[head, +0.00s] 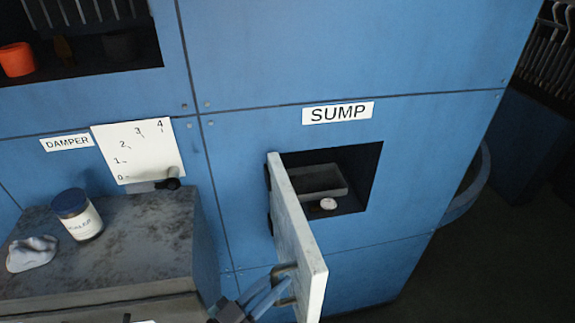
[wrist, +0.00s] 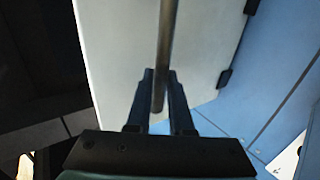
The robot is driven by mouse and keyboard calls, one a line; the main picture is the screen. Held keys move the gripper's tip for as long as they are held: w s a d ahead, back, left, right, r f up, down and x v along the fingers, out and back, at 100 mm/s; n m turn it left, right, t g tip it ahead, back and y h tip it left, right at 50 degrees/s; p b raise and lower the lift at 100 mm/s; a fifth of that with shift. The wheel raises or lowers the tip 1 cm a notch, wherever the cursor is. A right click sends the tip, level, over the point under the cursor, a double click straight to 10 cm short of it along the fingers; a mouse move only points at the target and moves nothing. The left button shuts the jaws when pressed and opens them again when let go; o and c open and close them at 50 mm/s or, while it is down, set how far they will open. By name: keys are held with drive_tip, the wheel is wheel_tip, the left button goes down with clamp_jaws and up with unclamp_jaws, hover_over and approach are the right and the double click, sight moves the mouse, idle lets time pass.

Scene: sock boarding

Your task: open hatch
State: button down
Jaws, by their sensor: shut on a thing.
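The white hatch door (head: 293,232) under the SUMP label (head: 338,113) stands swung out from the blue wall, hinged at the left of its opening. The recess (head: 350,165) behind it is exposed, with a grey box-like part (head: 318,181) and a small round white piece (head: 328,204) inside. My gripper (head: 275,285) is at the lower outer part of the door and shut on its bar handle. In the wrist view the fingers (wrist: 160,95) close around the metal handle (wrist: 165,45), with the door's pale face behind it. The handle's lower end shows between the fingers.
A grey bench (head: 130,240) at left holds a dark-lidded jar (head: 77,214) and a crumpled cloth (head: 32,253). Above it are a DAMPER label (head: 67,143) and a numbered dial plate (head: 138,150). An orange cup (head: 17,60) sits in the upper left recess. Dark floor lies open at right.

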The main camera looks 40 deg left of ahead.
drive_tip(key=shift+s+a, duration=0.35)
drive_tip(key=shift+a, duration=0.25)
drive_tip(key=c, duration=0.8)
unclamp_jaws()
drive_tip(key=shift+w, duration=0.2)
drive_tip(key=shift+s+d, duration=0.1)
drive_tip(key=s+b, duration=0.1)
drive_tip(key=s, duration=1.2)
drive_tip(key=shift+b, duration=0.4)
